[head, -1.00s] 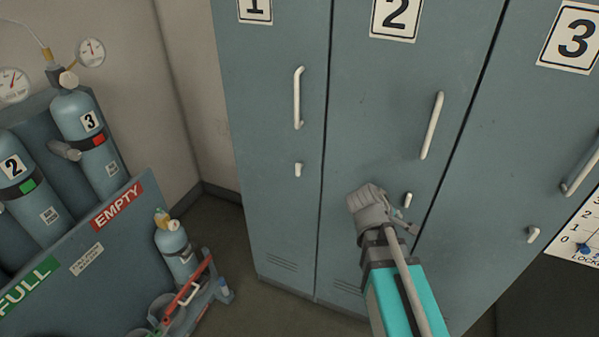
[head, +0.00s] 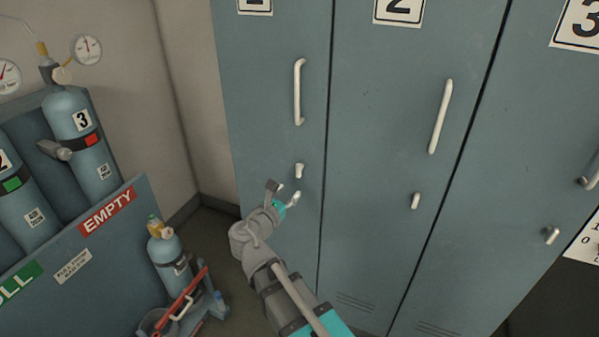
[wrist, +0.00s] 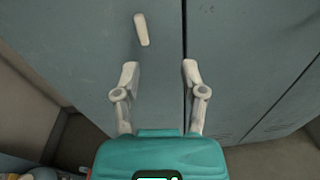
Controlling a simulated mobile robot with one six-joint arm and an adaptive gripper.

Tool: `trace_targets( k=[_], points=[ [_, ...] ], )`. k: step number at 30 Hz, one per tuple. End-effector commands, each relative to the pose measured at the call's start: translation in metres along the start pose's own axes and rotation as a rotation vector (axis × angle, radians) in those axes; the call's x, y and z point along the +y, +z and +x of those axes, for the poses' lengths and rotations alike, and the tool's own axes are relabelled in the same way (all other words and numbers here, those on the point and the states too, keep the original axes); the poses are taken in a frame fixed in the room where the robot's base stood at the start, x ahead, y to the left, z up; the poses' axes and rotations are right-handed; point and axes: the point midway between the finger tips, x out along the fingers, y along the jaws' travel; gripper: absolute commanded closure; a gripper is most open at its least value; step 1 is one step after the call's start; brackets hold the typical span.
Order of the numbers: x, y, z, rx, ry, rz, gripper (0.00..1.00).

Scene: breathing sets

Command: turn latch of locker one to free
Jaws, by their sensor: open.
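Locker one (head: 268,110) is the blue-grey door at the left of the row, with a long pale handle. Its latch (head: 299,170) is a short pale lever below the handle, standing nearly upright. In the wrist view the latch (wrist: 142,29) shows ahead and left of the fingers, slightly tilted. My gripper (head: 284,190) is just below the latch in the head view. It also shows in the wrist view (wrist: 160,72), fingers apart and empty, with the door seam near the right finger. The gripper is not touching the latch.
Locker two (head: 385,150) with its own latch (head: 415,201) stands to the right, and locker three (head: 530,130) beyond it. At the left are a cylinder rack (head: 70,240) and a small cylinder (head: 172,257) on a red-handled carrier on the floor.

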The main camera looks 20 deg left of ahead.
Motion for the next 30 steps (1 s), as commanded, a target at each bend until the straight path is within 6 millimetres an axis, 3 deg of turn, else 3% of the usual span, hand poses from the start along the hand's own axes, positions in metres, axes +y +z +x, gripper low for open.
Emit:
trace_targets(
  k=[6, 17, 23, 30],
  points=[
    [0.021, 0.001, -0.015, -0.046, 0.054, -0.085, 0.46],
    [0.022, 0.001, -0.015, -0.048, 0.056, -0.089, 0.46],
    [0.022, 0.001, -0.01, -0.047, 0.054, -0.088, 0.46],
    [0.024, 0.002, 0.011, -0.047, 0.053, -0.088, 0.46]
  ],
)
